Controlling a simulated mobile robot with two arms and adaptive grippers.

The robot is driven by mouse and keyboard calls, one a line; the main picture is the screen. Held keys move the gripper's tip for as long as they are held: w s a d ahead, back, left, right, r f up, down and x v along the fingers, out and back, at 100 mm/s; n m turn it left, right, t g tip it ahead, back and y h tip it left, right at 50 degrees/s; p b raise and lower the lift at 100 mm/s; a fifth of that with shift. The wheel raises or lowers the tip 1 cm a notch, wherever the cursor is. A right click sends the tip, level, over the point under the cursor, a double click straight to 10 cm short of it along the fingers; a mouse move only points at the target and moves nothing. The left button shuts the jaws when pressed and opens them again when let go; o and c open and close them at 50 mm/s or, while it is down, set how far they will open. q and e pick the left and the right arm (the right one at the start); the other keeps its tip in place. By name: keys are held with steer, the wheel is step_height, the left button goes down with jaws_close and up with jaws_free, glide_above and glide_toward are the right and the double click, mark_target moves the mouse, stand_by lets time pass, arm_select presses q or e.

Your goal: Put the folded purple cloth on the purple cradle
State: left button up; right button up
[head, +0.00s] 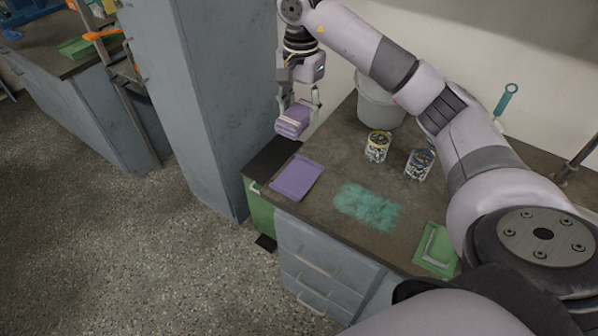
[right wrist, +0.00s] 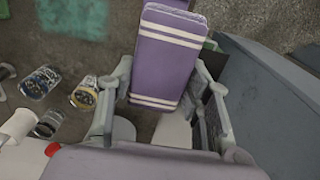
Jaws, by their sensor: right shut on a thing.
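The folded purple cloth (head: 293,119) has pale stripes and is held in my right gripper (head: 298,103), in the air above the far left part of the bench. In the right wrist view the cloth (right wrist: 166,58) lies between the two fingers of the gripper (right wrist: 163,95), which is shut on it. The purple cradle (head: 297,179) is a flat purple piece on the bench's left edge, below and nearer than the cloth. Nothing lies on it. The cloth and cradle are apart. My left gripper is not in view.
Two jars (head: 377,146) (head: 419,163) stand right of the cradle. A grey bucket (head: 380,103) stands behind them. A teal powdery patch (head: 367,206) and a green tray (head: 436,249) lie nearer on the bench. A tall grey cabinet (head: 185,100) stands left of the bench.

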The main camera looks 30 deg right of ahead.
glide_above(300, 174)
step_height(300, 174, down, 12)
steer(key=shift+s+f+p, duration=0.1)
steer(key=shift+f+p, duration=0.15)
steer(key=shift+p, duration=0.1)
step_height(300, 174, down, 5)
steer(key=shift+f+p, duration=0.15)
steer(key=shift+p, duration=0.15)
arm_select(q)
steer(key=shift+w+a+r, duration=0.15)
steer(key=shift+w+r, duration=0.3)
arm_select(e)
steer(key=shift+f, duration=0.2)
steer(key=o, duration=1.1)
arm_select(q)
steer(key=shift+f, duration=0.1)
